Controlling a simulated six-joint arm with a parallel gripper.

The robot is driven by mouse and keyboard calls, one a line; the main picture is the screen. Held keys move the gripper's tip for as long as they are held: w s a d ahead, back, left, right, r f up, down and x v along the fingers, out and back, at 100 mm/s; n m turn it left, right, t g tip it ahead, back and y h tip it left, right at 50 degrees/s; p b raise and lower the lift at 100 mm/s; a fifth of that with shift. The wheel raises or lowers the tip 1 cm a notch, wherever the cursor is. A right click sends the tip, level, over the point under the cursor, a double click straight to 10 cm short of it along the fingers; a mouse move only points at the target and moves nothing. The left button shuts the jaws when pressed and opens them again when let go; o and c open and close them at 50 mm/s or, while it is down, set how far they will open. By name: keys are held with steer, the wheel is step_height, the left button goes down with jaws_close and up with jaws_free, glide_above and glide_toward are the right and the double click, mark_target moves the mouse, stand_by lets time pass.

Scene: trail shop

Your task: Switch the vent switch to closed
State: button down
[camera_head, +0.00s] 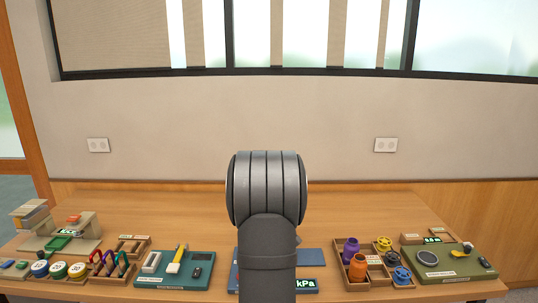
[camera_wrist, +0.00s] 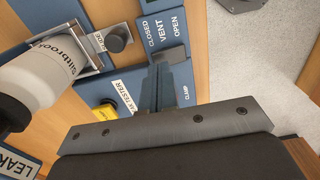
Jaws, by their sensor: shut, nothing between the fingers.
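The vent panel (camera_wrist: 165,32) is a blue plate at the top middle of the wrist view, with the words CLOSED, VENT and OPEN in white. I cannot make out the switch lever or its position; my fingers cover the area just below the words. My gripper (camera_wrist: 160,72) is shut and empty, its fingertips at the lower edge of the lettering. I cannot tell whether they touch the panel. In the head view my arm hides most of the blue tester, leaving its green kPa display (camera_head: 306,285) showing.
A white bottle (camera_wrist: 45,70) lies left of my fingers in the wrist view, near a metal bracket with a dark knob (camera_wrist: 117,39). A LEAK label (camera_wrist: 15,163) is at lower left.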

steer(key=shift+f, duration=0.95)
stand_by(0.9)
steer(key=shift+r, duration=3.55)
step_height(320, 180, down, 7)
steer(key=shift+r, duration=0.15)
